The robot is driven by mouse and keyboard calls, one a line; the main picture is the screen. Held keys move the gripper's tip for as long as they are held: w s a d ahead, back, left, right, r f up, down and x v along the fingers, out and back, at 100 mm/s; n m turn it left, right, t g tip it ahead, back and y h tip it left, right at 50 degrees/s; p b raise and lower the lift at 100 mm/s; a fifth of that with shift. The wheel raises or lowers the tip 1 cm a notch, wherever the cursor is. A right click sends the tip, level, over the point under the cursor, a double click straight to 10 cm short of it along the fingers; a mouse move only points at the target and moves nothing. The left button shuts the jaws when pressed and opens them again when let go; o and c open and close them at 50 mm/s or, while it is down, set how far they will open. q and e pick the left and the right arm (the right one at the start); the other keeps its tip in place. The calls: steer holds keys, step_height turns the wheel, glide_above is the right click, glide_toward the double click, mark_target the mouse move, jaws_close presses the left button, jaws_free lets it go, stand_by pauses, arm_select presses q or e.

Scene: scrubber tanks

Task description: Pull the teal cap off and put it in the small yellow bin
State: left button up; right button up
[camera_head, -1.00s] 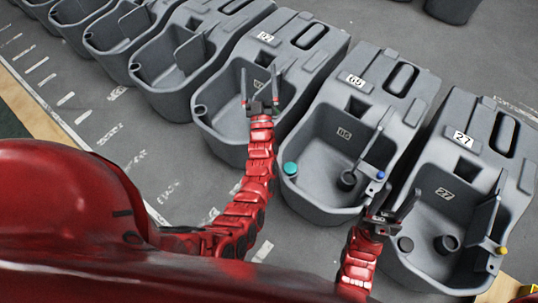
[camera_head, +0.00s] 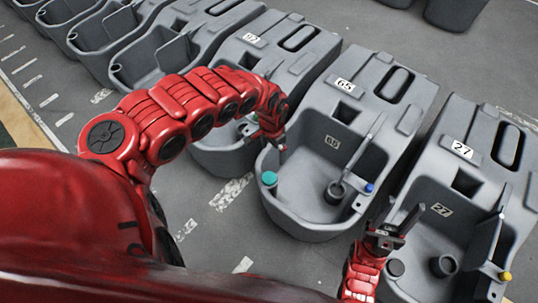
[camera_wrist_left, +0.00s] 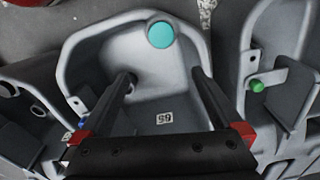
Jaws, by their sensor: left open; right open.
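The teal cap (camera_head: 269,178) sits on the front left rim corner of the grey tank numbered 65 (camera_head: 300,222). In the left wrist view the teal cap (camera_wrist_left: 160,35) is at the top middle, beyond my open fingers. My left gripper (camera_head: 281,150) hangs above the left side of that tank, pointing down, empty and apart from the cap. It also shows in the left wrist view (camera_wrist_left: 160,78) with its two dark fingers spread. My right gripper (camera_head: 393,225) is open and empty near the front of tank 27 (camera_head: 480,120). I see no small yellow bin.
Tank 65 has a blue cap (camera_head: 369,188) on its right rim and a dark cup-like fitting (camera_head: 335,191) inside. Tank 27 has a yellow cap (camera_head: 505,276). A green cap (camera_wrist_left: 257,86) shows on a neighbouring tank. More tanks stand in a row to the left.

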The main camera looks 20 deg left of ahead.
arm_select(q)
steer(key=s+a, duration=0.1)
steer(key=b, duration=0.7)
glide_toward(269, 177)
step_height(269, 177, down, 8)
steer(key=shift+w+d+f, duration=0.1)
steer(key=shift+w+d, duration=0.05)
steer(key=shift+d, duration=0.05)
steer(key=shift+a+f, duration=0.1)
steer(key=shift+f, duration=0.25)
steer(key=c, duration=1.5)
steer(key=shift+r+p, duration=0.95)
steer(key=shift+r, duration=0.05)
